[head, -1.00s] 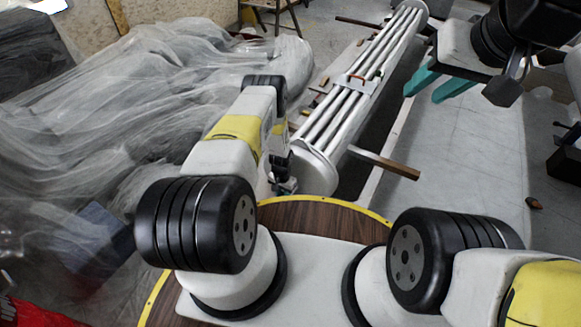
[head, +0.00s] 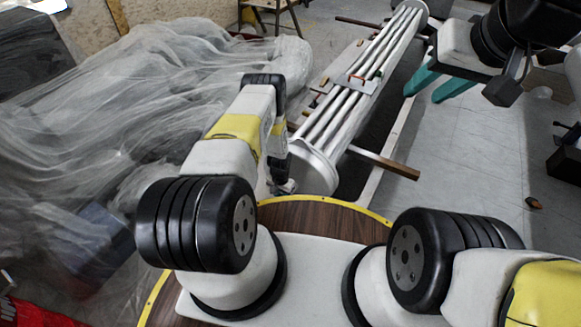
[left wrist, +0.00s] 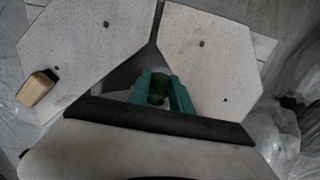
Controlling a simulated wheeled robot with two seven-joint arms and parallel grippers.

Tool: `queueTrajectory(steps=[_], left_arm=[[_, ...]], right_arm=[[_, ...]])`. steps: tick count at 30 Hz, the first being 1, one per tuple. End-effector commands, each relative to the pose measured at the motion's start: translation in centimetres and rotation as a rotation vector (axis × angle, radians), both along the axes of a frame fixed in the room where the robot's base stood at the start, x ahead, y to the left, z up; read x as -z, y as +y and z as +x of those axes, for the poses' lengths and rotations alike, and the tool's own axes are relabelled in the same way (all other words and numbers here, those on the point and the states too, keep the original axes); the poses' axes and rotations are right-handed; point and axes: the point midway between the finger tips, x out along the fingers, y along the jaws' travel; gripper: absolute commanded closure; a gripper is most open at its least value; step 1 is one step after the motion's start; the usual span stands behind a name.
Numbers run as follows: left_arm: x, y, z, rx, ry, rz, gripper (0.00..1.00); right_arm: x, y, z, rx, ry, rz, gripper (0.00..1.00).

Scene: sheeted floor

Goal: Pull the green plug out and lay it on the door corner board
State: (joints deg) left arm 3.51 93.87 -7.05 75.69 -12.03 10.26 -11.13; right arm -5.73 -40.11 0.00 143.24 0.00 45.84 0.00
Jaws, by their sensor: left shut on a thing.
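In the left wrist view, the teal fingers of my left gripper (left wrist: 161,90) are shut on the dark green plug (left wrist: 158,86). The plug is small and dim, and I cannot tell whether its lower end is still seated. Two pale panels with small dark dots lie beyond, a left one (left wrist: 95,52) and a right one (left wrist: 212,60). I cannot tell whether either is the door corner board. In the head view my left arm hides most of that gripper. My right gripper (head: 437,85) is open and empty, above the grey floor at the upper right.
A long rack of metal tubes (head: 362,85) with a round end plate (head: 318,172) runs away from me. A wooden beam (head: 385,163) sticks out to its right. Clear plastic sheeting (head: 110,110) covers the left side. The grey floor (head: 465,150) at right is mostly clear.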

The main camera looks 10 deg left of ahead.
Motion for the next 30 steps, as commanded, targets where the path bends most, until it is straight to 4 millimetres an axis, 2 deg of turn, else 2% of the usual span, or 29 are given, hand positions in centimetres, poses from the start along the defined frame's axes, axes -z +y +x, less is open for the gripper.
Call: queueTrajectory(steps=[30], left_arm=[[0.0, 1.1, -2.8, 0.0, -0.002, 0.0, 1.0]], right_arm=[[0.0, 0.0, 0.0, 0.0, 0.0, 0.0, 0.64]])
